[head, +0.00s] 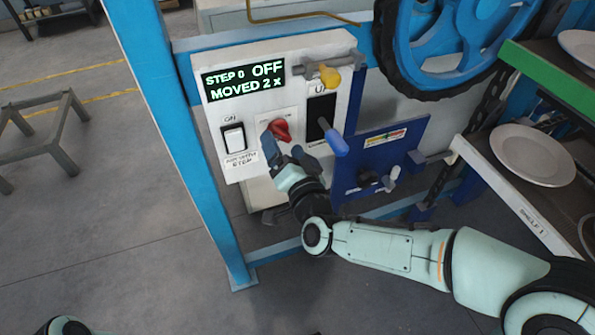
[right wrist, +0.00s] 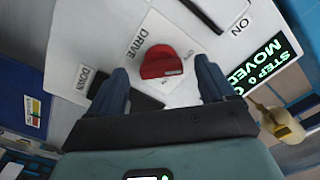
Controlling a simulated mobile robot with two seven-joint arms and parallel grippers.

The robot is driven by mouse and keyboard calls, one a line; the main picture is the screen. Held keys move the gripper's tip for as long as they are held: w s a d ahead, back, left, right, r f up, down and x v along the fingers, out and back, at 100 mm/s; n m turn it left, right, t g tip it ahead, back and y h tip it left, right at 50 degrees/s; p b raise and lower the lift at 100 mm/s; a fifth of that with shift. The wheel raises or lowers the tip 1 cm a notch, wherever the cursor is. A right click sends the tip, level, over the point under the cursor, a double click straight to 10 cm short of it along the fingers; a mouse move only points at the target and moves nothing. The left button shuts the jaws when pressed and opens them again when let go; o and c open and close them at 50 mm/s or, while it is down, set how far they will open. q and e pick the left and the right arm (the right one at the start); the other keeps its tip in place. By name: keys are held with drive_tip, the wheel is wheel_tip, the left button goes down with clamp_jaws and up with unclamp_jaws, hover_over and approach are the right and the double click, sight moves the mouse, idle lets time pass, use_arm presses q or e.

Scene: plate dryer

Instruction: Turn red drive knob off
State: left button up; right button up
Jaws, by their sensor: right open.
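The red drive knob (head: 281,131) sits on the white control panel (head: 310,50), between the white rocker switch and the black lever slot. In the right wrist view the knob (right wrist: 161,62) lies beside the word DRIVE, ahead of and between the fingers. My right gripper (head: 288,148) is open in front of the panel, with its fingers on either side of the knob; I cannot tell whether they touch it. In the right wrist view my right gripper (right wrist: 163,88) shows both fingers apart. The panel display (head: 245,80) reads "STEP 0 OFF MOVED 2 x". My left gripper is not in view.
A white rocker switch (head: 233,138) is left of the knob. A blue-handled lever (head: 334,141) and a yellow-handled lever (head: 329,75) stick out to the right. A blue panel (head: 376,150) stands beside them. Racks with white plates (head: 533,155) are at the right.

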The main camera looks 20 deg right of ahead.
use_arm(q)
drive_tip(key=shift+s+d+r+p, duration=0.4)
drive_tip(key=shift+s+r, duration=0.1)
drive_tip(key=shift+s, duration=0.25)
use_arm(e)
drive_tip(key=s, duration=1.1)
drive_tip(key=shift+d, duration=0.2)
